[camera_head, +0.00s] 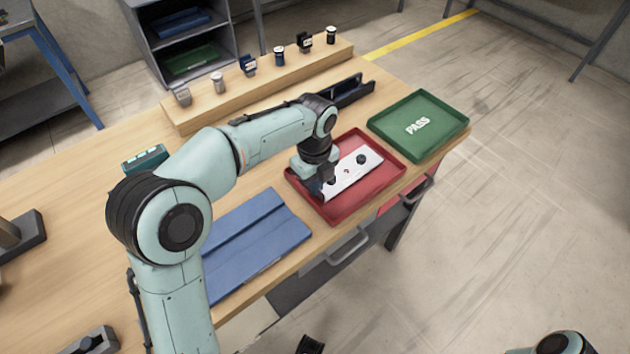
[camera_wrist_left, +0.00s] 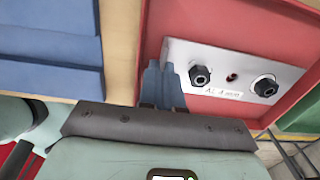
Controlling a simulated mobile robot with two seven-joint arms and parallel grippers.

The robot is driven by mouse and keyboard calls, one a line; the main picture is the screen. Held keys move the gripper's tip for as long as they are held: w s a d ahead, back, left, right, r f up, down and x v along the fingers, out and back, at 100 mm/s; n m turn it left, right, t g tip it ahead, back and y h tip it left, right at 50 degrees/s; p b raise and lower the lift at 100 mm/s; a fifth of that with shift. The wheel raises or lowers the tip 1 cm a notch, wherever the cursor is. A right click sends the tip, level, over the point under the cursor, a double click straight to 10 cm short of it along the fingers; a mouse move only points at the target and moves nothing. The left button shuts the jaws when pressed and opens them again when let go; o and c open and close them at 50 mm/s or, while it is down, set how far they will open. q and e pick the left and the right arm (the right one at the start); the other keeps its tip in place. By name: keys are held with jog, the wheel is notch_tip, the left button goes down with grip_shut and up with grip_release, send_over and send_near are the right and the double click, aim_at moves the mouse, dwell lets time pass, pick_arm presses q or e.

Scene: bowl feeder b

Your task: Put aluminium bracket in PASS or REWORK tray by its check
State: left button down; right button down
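The aluminium bracket (camera_head: 352,173) is a pale plate inside the red tray (camera_head: 396,180). It carries two dark nuts, with an open hole between them, and a small label whose text is hard to read; it also shows in the left wrist view (camera_wrist_left: 214,60). My left gripper (camera_head: 322,186) is at the bracket's left end. In the left wrist view its fingers (camera_wrist_left: 165,78) are close together, with the bracket's end edge between them. The green PASS tray (camera_head: 436,107) is empty, right of the red tray. Any lettering on the red tray is hidden. My right gripper does not show.
A blue folded-looking mat (camera_head: 255,240) lies left of the red tray. A wooden riser (camera_head: 240,95) with several small parts runs along the back. A dark blue channel-shaped holder (camera_head: 352,92) stands behind the trays. A teal device (camera_head: 145,159) sits behind my left arm.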

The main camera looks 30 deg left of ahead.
pick_arm(q)
jog(key=c, duration=1.4)
grip_release()
jog(key=shift+f, duration=0.3)
jog(key=shift+o, duration=0.3)
jog(key=shift+r, duration=0.15)
notch_tip(320, 180, up, 13)
jog(key=p, duration=0.3)
